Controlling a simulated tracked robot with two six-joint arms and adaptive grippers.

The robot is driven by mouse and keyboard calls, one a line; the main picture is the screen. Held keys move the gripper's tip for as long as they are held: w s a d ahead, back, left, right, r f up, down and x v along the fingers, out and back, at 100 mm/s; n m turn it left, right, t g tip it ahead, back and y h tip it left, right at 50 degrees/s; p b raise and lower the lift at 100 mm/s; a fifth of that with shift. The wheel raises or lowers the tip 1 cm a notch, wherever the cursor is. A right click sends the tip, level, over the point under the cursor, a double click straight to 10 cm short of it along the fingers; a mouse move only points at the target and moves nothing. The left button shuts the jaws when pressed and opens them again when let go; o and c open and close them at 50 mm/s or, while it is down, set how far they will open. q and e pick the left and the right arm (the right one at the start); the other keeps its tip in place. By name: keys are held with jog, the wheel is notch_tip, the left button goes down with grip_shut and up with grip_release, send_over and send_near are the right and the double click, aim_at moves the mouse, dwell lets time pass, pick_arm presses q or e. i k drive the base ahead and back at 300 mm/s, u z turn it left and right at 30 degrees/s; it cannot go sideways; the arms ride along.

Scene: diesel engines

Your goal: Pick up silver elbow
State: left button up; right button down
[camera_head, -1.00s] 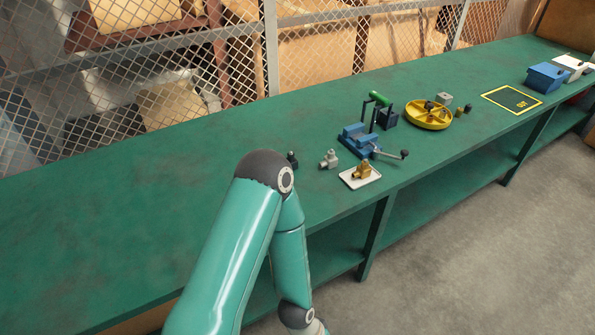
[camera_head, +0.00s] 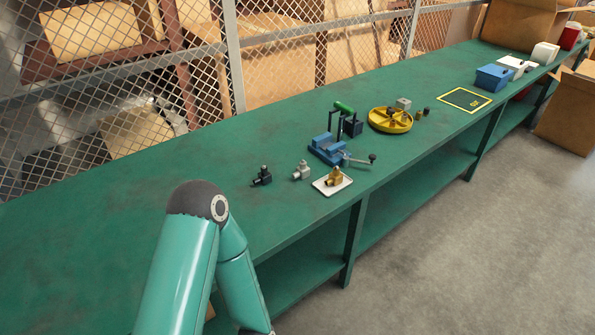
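The silver elbow (camera_head: 301,171) stands on the green bench, between a black elbow (camera_head: 262,176) on its left and a white tray (camera_head: 320,186) on its right. A brass elbow (camera_head: 334,176) sits on that tray. My teal arm shows at the lower left, in front of the bench edge, with its elbow joint up and its forearm running down out of the picture. Neither gripper is in view. Nothing covers the silver elbow.
A blue vise (camera_head: 328,149) with a grey handle stands behind the elbows. Farther right are a yellow round tray (camera_head: 390,121), a yellow-edged mat (camera_head: 464,100) and a blue bin (camera_head: 494,78). The bench (camera_head: 130,190) is clear on the left. A mesh fence runs behind it.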

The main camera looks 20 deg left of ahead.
aim_at(302, 172)
jog(key=z, duration=0.1)
jog(key=i, duration=1)
jog(key=u, duration=0.1)
